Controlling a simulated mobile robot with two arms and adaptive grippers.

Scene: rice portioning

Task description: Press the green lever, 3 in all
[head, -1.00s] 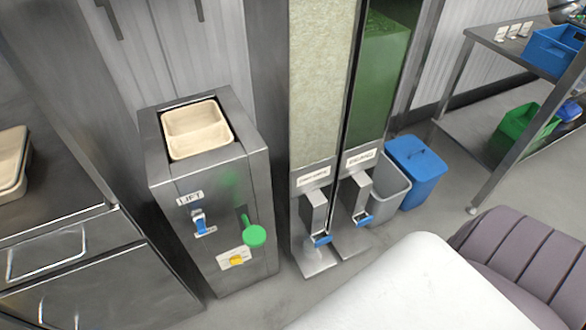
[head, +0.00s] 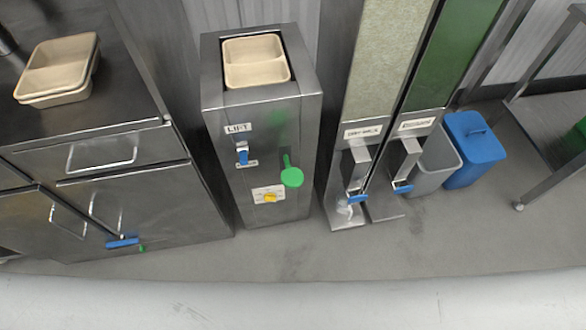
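The green lever (head: 291,175) has a round green knob and sticks out from the front of the steel lift cabinet (head: 222,185), right of its middle. A blue switch (head: 243,153) under the LIFT label and a yellow knob (head: 270,198) on a white plate are on the same front. A beige compartment tray (head: 256,62) sits in the cabinet's top opening and looks empty. Neither of my grippers shows in the head view.
Two tall dispensers, one pale (head: 385,60) and one green (head: 452,65), stand right of the cabinet. Beyond are a grey bin (head: 434,165) and blue bin (head: 474,150). A steel counter (head: 30,125) with stacked trays (head: 58,68) stands left. Floor before the cabinet is clear.

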